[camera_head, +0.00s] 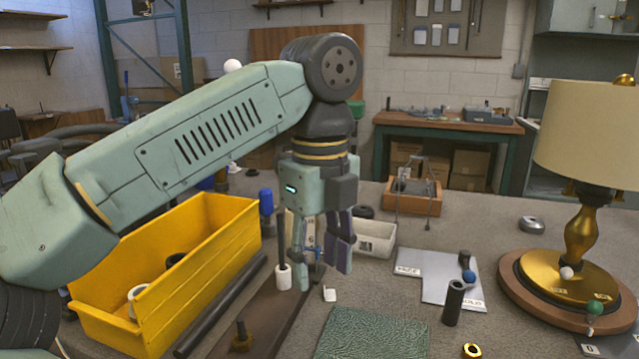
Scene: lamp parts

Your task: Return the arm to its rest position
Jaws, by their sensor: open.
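My gripper (321,262) hangs from my arm near the middle of the head camera view, fingers pointing down. It is open, with a clear gap between the fingers, and I see nothing held in it. An assembled lamp (583,235) stands at the right, with a brass stem, a round brown base and a cream shade (592,130). The arm reaches in from the left edge, over the bin.
The yellow bin holds a few small parts. Carpeted surface at centre right is fairly clear.

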